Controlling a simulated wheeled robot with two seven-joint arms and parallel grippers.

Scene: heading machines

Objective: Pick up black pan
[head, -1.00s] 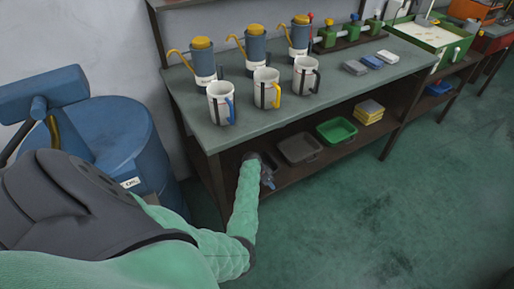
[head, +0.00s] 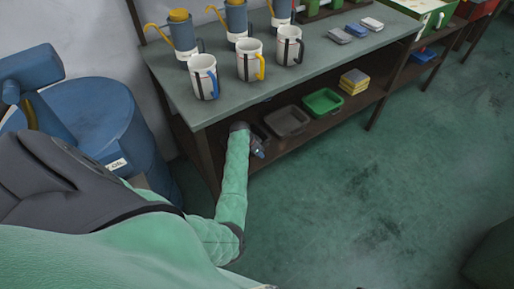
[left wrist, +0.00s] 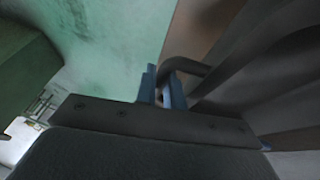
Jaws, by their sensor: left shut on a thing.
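The black pan (head: 262,132) is on the lower shelf of the workbench, at its left end, mostly hidden behind my left wrist and the bench top. In the left wrist view its dark body (left wrist: 262,62) fills the right side, with a curved dark handle (left wrist: 187,66) at the middle. My left gripper (head: 258,152) is at the shelf's front edge. Its blue fingers (left wrist: 167,85) are shut on the handle in the left wrist view. Whether the pan is clear of the shelf cannot be told. My right gripper is not in view.
A grey pan (head: 287,122) and a green pan (head: 322,103) sit to the right on the shelf, then yellow-grey blocks (head: 354,81). The bench top (head: 225,105) with several mugs overhangs the shelf. A blue drum (head: 95,120) stands left. The green floor (head: 370,180) in front is open.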

